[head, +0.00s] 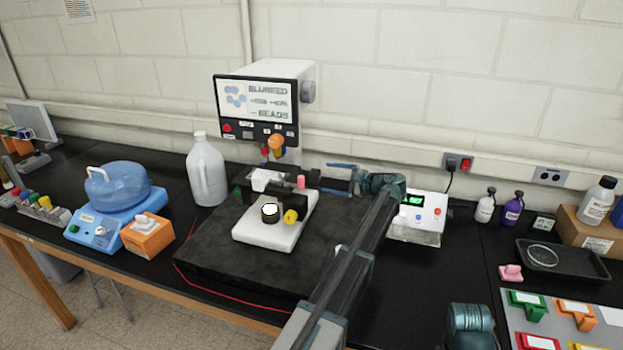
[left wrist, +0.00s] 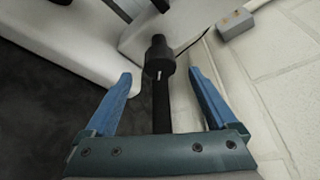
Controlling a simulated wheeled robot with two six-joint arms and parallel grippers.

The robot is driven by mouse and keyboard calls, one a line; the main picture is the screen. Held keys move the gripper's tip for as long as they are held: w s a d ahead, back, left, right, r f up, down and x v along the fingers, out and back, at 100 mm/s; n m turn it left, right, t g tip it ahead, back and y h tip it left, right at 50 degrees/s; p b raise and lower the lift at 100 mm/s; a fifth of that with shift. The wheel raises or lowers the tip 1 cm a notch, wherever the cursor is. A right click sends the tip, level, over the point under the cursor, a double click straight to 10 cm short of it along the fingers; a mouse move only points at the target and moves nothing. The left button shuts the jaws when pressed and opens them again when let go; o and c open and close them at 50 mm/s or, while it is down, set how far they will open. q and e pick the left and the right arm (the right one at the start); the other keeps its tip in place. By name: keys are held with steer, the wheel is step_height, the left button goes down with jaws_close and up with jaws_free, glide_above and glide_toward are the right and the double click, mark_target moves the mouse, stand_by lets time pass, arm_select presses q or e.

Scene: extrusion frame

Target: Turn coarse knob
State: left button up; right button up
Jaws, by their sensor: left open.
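The microscope has a white base (head: 262,232), a dark stage area and a screen (head: 255,100) on top. My left gripper (head: 330,179) is open at the microscope's right side, with its blue fingers pointing left towards it. In the left wrist view, a dark stepped knob (left wrist: 159,57) shows ahead, between the lines of the open blue fingers (left wrist: 160,76). A dark bar runs from it down towards the palm. I cannot tell whether a finger touches the knob. No label marks it as the coarse one. My right gripper does not show.
A white box with a green display (head: 428,218) stands close right of my left wrist. A white jug (head: 206,170) stands left of the microscope. A blue device (head: 95,232) and an orange block (head: 147,238) are further left. The dark mat (head: 225,262) is clear in front.

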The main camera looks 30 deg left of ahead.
mark_target(310, 175)
arm_select(q)
steer(key=b+x, duration=0.1)
steer(key=x, duration=0.8)
steer(key=shift+b, duration=0.35)
steer(key=c, duration=1.3)
